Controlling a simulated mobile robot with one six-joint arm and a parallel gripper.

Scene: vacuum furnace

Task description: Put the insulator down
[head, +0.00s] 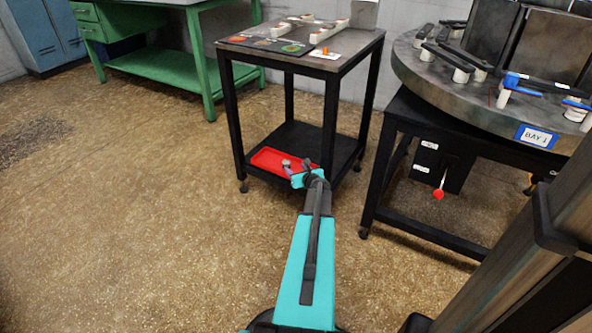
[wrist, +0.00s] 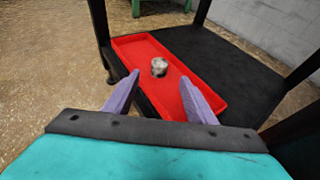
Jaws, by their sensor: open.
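The insulator (wrist: 159,67) is a small pale grey-white cylinder with dark marks. It stands upright in the red tray (wrist: 196,101) in the wrist view. The tray also shows in the head view (head: 262,157), on the lower shelf of a black cart. My gripper (wrist: 160,97) is open and empty, its two purple fingers apart. Its fingertips are on the near side of the insulator and do not touch it. In the head view, my gripper (head: 297,168) is at the front of the lower shelf, and a small grey piece, probably the insulator, shows beside it.
The cart's top (head: 300,50) holds a dark mat with coloured spots and white holders. Its legs frame the shelf (head: 300,142). A round table (head: 480,85) labelled BAY 1 stands at right, a green bench (head: 165,70) at back left. Floor at left is clear.

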